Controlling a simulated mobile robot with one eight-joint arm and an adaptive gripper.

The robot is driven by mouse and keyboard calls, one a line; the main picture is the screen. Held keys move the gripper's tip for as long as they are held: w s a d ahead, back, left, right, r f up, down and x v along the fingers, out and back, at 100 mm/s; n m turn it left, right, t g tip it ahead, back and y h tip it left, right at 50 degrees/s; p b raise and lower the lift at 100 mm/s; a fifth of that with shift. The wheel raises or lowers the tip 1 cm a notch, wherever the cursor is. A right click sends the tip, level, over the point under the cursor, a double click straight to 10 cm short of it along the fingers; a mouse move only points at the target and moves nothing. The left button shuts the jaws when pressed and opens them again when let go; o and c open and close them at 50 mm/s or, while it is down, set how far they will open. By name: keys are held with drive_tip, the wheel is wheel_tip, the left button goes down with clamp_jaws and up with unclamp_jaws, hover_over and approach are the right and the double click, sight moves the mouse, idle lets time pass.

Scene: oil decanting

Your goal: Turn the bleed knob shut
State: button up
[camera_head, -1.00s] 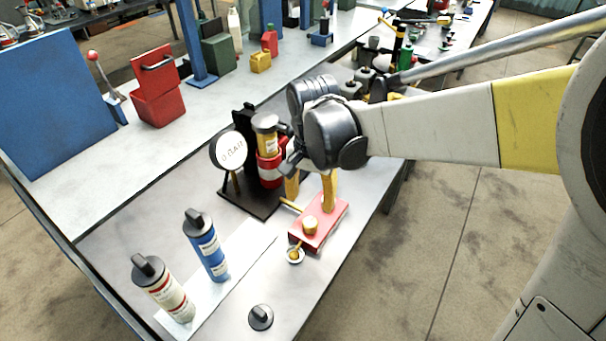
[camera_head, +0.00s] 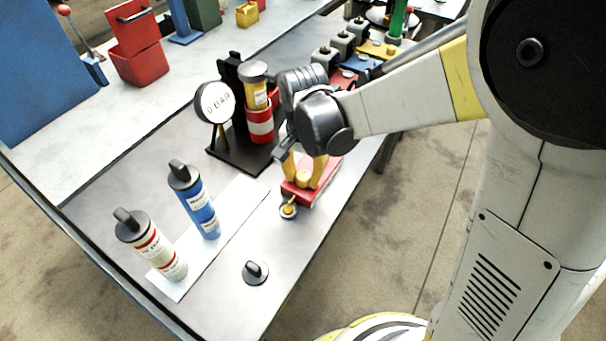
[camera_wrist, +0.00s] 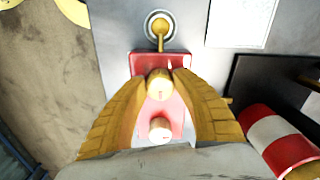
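A red block (camera_head: 297,192) lies on the bench, with a brass knob on top that I take as the bleed knob (camera_wrist: 158,84). A second brass cylinder (camera_wrist: 160,129) stands on the block nearer my palm. A thin brass spout (camera_wrist: 159,28) runs from the block's end over a small round grey cup. My gripper (camera_head: 305,174) is low over the block, its yellow fingers on either side of the knob. In the wrist view the fingertips (camera_wrist: 160,76) are very close to the knob's sides. The fingers look open; contact is unclear.
A round white gauge (camera_head: 214,102) and a red-banded cylinder (camera_head: 260,126) stand on a black base beside my gripper. A blue bottle (camera_head: 201,212) and a white bottle (camera_head: 153,250) stand on a white sheet. A dark cap (camera_head: 256,272) lies near the bench's front edge.

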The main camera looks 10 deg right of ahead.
drive_tip(key=c, duration=0.5)
drive_tip(key=shift+n, duration=0.4)
drive_tip(key=n, duration=0.2)
drive_tip(key=shift+n, duration=0.4)
drive_tip(key=n, duration=0.4)
drive_tip(key=shift+d+n+p, duration=0.1)
drive_tip(key=shift+n+p, duration=0.2)
drive_tip(key=shift+p, duration=0.1)
drive_tip(key=n, duration=0.9)
drive_tip(key=shift+d+n, duration=0.1)
drive_tip(key=shift+n, duration=0.2)
